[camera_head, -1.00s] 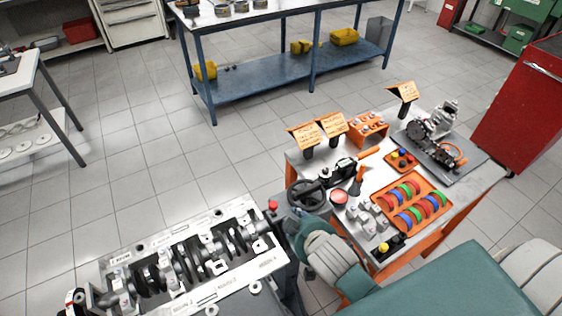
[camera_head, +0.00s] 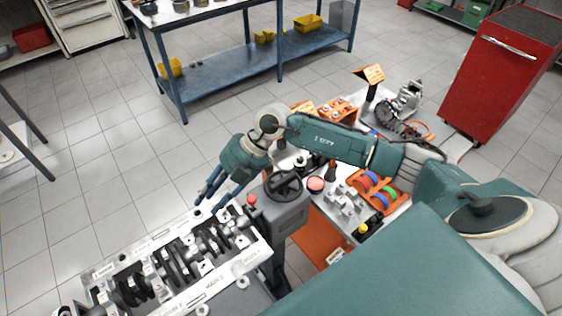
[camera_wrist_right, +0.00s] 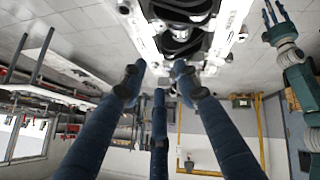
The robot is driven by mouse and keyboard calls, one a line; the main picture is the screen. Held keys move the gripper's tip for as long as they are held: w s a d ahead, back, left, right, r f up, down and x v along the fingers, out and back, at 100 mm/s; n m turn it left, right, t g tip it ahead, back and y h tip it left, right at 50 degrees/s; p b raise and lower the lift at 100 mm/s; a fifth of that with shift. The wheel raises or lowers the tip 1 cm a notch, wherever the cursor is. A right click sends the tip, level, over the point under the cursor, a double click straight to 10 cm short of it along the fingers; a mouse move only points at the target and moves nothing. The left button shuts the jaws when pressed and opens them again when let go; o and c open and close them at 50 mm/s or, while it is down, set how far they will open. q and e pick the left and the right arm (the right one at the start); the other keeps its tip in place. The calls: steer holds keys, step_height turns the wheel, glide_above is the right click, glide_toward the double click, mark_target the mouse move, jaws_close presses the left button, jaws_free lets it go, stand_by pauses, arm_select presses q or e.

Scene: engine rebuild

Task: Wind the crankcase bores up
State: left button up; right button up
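The crankcase (camera_head: 165,262), a pale block with a dark crankshaft (camera_head: 180,265) in its open bores, lies at the lower left in the head view. Its bores face up towards the head camera. A dark handwheel (camera_head: 283,184) sits on a grey housing (camera_head: 285,217) at its right end, by a red knob (camera_head: 250,199). My right gripper (camera_head: 211,196) is open and empty, just beyond the crankcase's far edge. In the right wrist view its blue fingers are spread below the crankcase (camera_wrist_right: 215,30). My left gripper (camera_wrist_right: 273,14) shows small there, fingers apart.
A work table with an orange tray (camera_head: 399,197) of coloured parts and a small engine (camera_head: 398,108) stands at right, partly behind my right arm. A red cabinet (camera_head: 490,85) is beyond it. A blue bench (camera_head: 235,70) stands behind. Tiled floor (camera_head: 90,170) is free at left.

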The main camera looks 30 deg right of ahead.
steer(key=d+f+m+h, duration=0.2)
steer(key=d+h, duration=0.3)
steer(key=d, duration=0.7)
steer(key=m+g+h, duration=0.2)
steer(key=h, duration=0.1)
glide_above(284, 179)
steer(key=shift+r, duration=0.4)
step_height(284, 179, down, 5)
steer(key=b, duration=0.3)
steer(key=shift+f+b, duration=0.1)
steer(key=shift+b, duration=0.2)
steer(key=shift+s+a+f+b, duration=0.15)
steer(key=shift+s+f+b, duration=0.35)
steer(key=shift+f+b, duration=0.2)
steer(key=shift+f+n, duration=0.25)
steer(key=shift+n, duration=0.25)
steer(key=shift+w+f+n+b, duration=0.25)
steer(key=shift+n+b, duration=0.15)
steer(key=shift+n, duration=0.3)
steer(key=shift+w+f+n, duration=0.15)
steer(key=shift+w+n, duration=0.15)
steer(key=shift+n, duration=0.6)
steer(key=shift+n+b, duration=0.4)
steer(key=shift+n, duration=0.3)
steer(key=shift+s+n, duration=0.2)
steer(key=shift+n, duration=0.5)
steer(key=shift+r, duration=0.3)
steer(key=c, duration=0.4)
steer(key=shift+w, duration=0.1)
jaws_close()
